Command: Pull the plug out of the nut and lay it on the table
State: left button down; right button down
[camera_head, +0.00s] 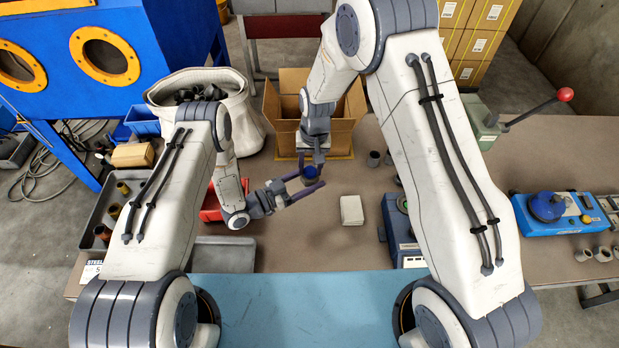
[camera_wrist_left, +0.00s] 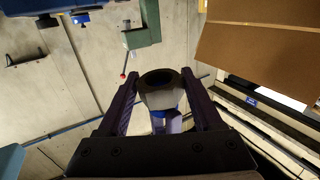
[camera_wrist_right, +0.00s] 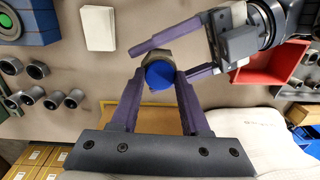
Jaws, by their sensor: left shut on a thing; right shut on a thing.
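A grey-brown metal nut (camera_wrist_left: 158,92) is held between the fingers of my left gripper (camera_head: 314,178), above the table. A blue plug (camera_wrist_right: 156,75) sits against the nut's end, in line with it. How deep it goes into the nut is hidden. My right gripper (camera_head: 318,158) reaches down from above and is shut on the plug, its fingers on either side of it in the right wrist view (camera_wrist_right: 160,75). The nut also shows just beyond the plug there (camera_wrist_right: 158,54). In the head view the plug (camera_head: 309,172) shows between both grippers.
The brown table (camera_head: 300,240) has bare room in front of the grippers. A white block (camera_head: 352,210) lies to their right, a red bin (camera_head: 212,204) to the left. An open cardboard box (camera_head: 345,135) stands behind. Several grey nuts lie at the right (camera_head: 602,254).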

aim_at(311, 171)
jog(key=shift+w+r, duration=0.1)
jog(key=shift+r, duration=0.1)
notch_tip(311, 171, up, 8)
dwell(1.8)
dwell(0.5)
